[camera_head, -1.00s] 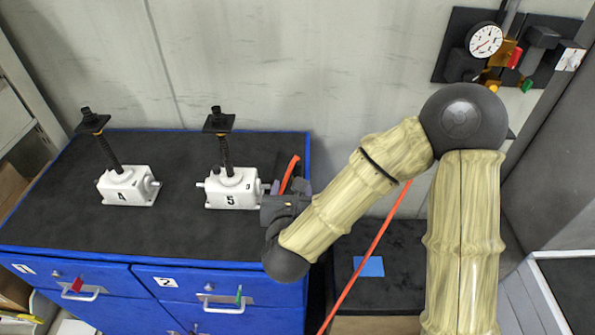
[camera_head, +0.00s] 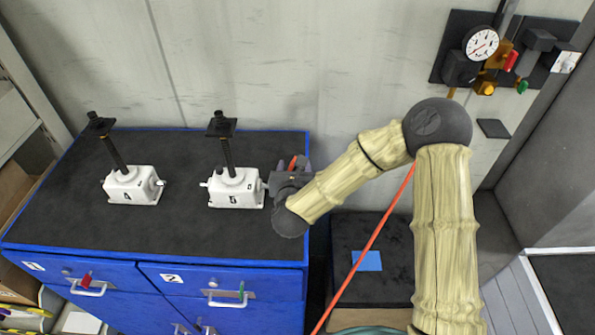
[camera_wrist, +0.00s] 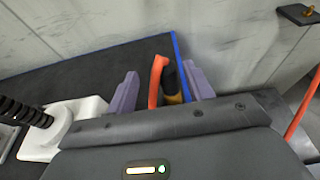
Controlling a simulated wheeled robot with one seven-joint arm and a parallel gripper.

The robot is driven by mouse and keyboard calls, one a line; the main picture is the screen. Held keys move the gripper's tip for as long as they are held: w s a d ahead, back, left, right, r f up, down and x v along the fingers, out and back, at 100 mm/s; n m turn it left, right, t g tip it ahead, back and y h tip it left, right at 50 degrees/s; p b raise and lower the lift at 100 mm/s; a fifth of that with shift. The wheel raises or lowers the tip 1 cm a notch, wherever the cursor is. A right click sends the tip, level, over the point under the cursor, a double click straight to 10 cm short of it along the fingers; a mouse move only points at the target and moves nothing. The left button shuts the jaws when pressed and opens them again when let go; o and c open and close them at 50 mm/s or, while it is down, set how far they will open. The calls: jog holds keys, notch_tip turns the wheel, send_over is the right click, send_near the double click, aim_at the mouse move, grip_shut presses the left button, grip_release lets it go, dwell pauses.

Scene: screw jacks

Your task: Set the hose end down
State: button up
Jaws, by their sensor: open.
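The hose end shows in the wrist view as a bent orange hose piece (camera_wrist: 156,82) beside a black and brass-coloured fitting (camera_wrist: 171,84). It is by the blue right edge of the dark cabinet top; whether it rests fully on the top I cannot tell. My gripper (camera_wrist: 160,70) is open, with one purple finger on each side of the hose end and gaps visible. In the head view my gripper (camera_head: 288,178) is just right of jack 5 (camera_head: 236,190), and only a bit of orange (camera_head: 293,162) shows behind it. My gripper's body hides the rest.
Jack 4 (camera_head: 132,186) stands further left on the cabinet top (camera_head: 150,230). An orange hose (camera_head: 375,235) runs diagonally past my arm, over a lower dark surface with a blue patch (camera_head: 367,261). A gauge panel (camera_head: 480,44) hangs on the back wall. The front cabinet top is clear.

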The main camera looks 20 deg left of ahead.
jog(key=p+x, duration=0.2)
jog(key=x, duration=0.1)
jog(key=p+x, duration=0.1)
jog(key=shift+w+d+f, duration=0.1)
jog(key=shift+w+d, duration=0.2)
jog(key=shift+w, duration=0.1)
jog(key=shift+w+f, duration=0.2)
grip_shut()
jog(key=shift+r, duration=0.15)
notch_tip(320, 180, up, 10)
jog(key=b, duration=0.3)
dwell(0.6)
